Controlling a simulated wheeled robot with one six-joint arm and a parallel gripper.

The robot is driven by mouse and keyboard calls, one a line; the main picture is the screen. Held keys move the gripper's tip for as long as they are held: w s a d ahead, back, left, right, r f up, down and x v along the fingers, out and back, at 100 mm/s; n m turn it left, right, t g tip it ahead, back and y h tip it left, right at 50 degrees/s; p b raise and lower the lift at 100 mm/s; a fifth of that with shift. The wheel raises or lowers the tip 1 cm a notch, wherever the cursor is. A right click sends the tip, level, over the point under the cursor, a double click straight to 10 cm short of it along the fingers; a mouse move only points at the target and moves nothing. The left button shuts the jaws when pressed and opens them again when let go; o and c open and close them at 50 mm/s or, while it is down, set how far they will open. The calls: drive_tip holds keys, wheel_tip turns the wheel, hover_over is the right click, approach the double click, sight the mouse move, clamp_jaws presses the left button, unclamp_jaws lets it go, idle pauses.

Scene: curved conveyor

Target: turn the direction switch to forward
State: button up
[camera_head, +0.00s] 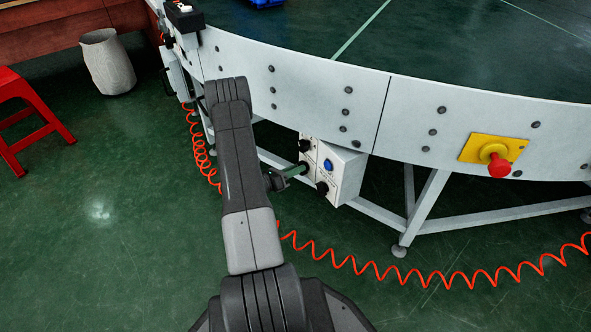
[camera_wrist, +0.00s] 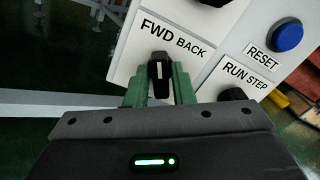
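The direction switch is a black knob (camera_wrist: 160,70) with a white mark, under the FWD and BACK labels on a white panel. In the wrist view the labels run tilted, and the mark points nearly straight up in the picture, leaning to the FWD side of the panel's own upright. My gripper (camera_wrist: 160,88) has its green fingers close on both sides of the knob, seemingly touching it. In the head view my gripper (camera_head: 290,172) reaches the left side of the white control box (camera_head: 345,172), and partly hides the knobs there.
A blue RESET button (camera_wrist: 287,35) and a RUN/STEP knob (camera_wrist: 232,94) sit close to the right. The conveyor's white side wall (camera_head: 300,100) is above the box. A red emergency button (camera_head: 498,165) is farther right. An orange coiled cable (camera_head: 400,272) lies on the floor.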

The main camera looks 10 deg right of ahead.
drive_tip(key=shift+o, duration=1.3)
drive_tip(key=shift+a, duration=0.15)
drive_tip(key=p+v, duration=0.3)
drive_tip(key=v, duration=1)
drive_tip(key=shift+s+a, duration=0.15)
drive_tip(key=shift+a, duration=0.15)
drive_tip(key=b+x, duration=0.3)
drive_tip(key=x, duration=1.1)
